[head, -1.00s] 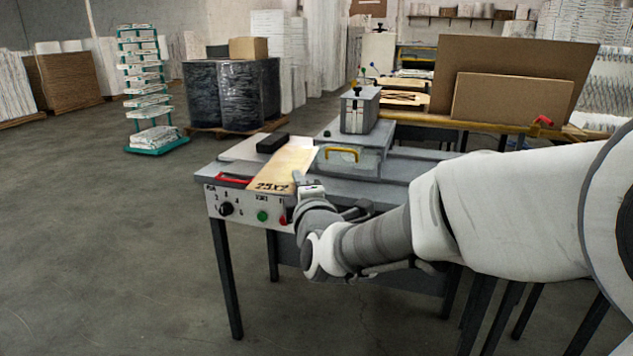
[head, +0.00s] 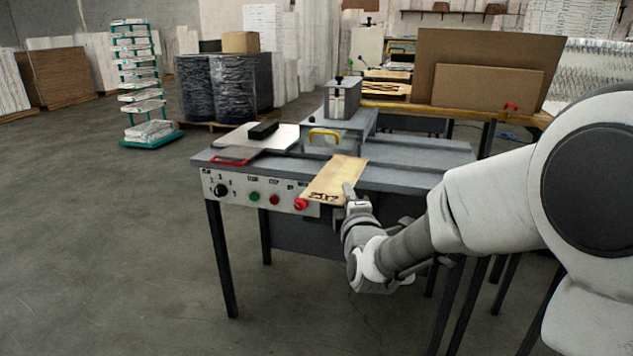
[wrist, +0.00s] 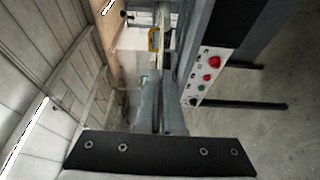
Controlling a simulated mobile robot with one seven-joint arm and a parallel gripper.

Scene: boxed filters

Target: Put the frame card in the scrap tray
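I cannot identify a scrap tray in either view.
The machine table (head: 425,150) has a control panel (head: 262,193) with knobs and a clear right side. A pale plate (head: 225,158) with a red handle and a black block lies at its left. A yellow-handled guard (head: 335,141) stands behind the card. Open floor is at left.

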